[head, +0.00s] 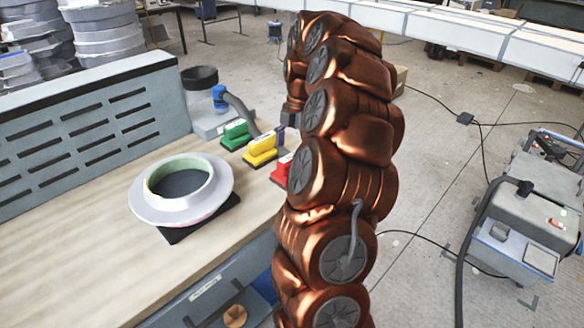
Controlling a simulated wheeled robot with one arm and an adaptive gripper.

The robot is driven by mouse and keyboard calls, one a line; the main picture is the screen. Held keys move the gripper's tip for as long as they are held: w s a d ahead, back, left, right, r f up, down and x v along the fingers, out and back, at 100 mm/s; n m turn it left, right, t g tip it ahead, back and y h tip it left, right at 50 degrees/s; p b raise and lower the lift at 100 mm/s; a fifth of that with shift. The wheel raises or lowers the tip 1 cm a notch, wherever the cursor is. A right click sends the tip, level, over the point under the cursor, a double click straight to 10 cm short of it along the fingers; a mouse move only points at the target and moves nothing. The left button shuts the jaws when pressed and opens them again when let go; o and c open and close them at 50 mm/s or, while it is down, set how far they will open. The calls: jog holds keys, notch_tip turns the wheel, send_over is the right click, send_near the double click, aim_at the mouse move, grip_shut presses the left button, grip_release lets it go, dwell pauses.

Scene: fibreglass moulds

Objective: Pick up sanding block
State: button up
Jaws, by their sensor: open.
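Three sanding blocks stand in a slanting row on the wooden bench top: a green block (235,134), a yellow block (260,150) and a red block (283,170). Each has a dark base. My copper-coloured arm covers the right end of the red block. My arm rises in front of the bench's right end and bends over at the top, with its far part coming down behind. A small grey-purple piece shows beside the arm just above the blocks; I cannot tell what it is. I cannot make out my gripper's fingers.
A pale ring-shaped mould (206,206) sits on a dark mat (226,209) on the bench (75,240). A sander (215,112) with a hose stands behind the blocks. A slotted panel (90,125) backs the bench. A grey machine (530,220) and cables occupy the floor at right.

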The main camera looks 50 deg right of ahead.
jog(key=shift+a+f+p, duration=0.25)
jog(key=shift+f+p, duration=0.1)
jog(key=shift+f, duration=0.95)
jog(key=shift+a+f+p, duration=0.2)
jog(key=shift+f+p, duration=0.15)
jog(key=shift+f, duration=0.95)
jog(key=c, duration=1.4)
jog(key=shift+o, duration=0.2)
jog(key=shift+r, duration=0.1)
jog(key=shift+r+b, duration=0.55)
jog(key=shift+r, duration=1.15)
jog(key=s+a+b, duration=0.1)
jog(key=s+a, duration=0.3)
jog(key=a, duration=0.2)
jog(key=s+a+r+b, duration=0.1)
jog(key=s+a+b, duration=0.1)
jog(key=s+a, duration=0.2)
jog(key=a, duration=0.3)
jog(key=shift+s+a+r, duration=0.2)
jog(key=shift+s+r, duration=0.05)
jog(key=shift+s, duration=0.1)
